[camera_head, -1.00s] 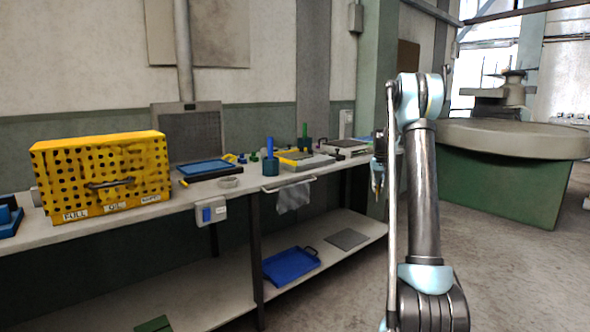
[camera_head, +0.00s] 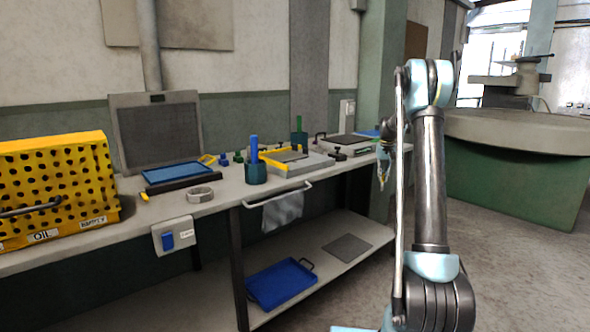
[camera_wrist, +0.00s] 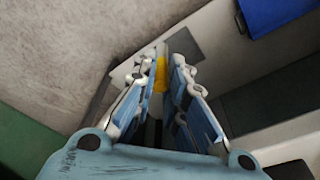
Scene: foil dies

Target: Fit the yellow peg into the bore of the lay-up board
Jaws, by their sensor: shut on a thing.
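My gripper (camera_head: 384,165) hangs off the right end of the bench, clear of the bench top. In the wrist view my gripper (camera_wrist: 161,68) is shut on the yellow peg (camera_wrist: 160,78), which shows as a yellow strip between the fingertips. The peg's far end is hard to make out. A grey plate with a yellow edge (camera_head: 303,164) lies on the bench right of the centre, and another flat dark-topped board (camera_head: 348,141) lies behind it. I cannot tell which is the lay-up board, and no bore shows clearly.
A dark green cup (camera_head: 256,174) with a blue stick stands at the bench front. A blue tray (camera_head: 176,172), a grey ring (camera_head: 200,195) and a yellow perforated box (camera_head: 55,190) are further left. A blue tray (camera_head: 282,284) lies on the lower shelf. A green round-topped machine (camera_head: 510,185) stands right.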

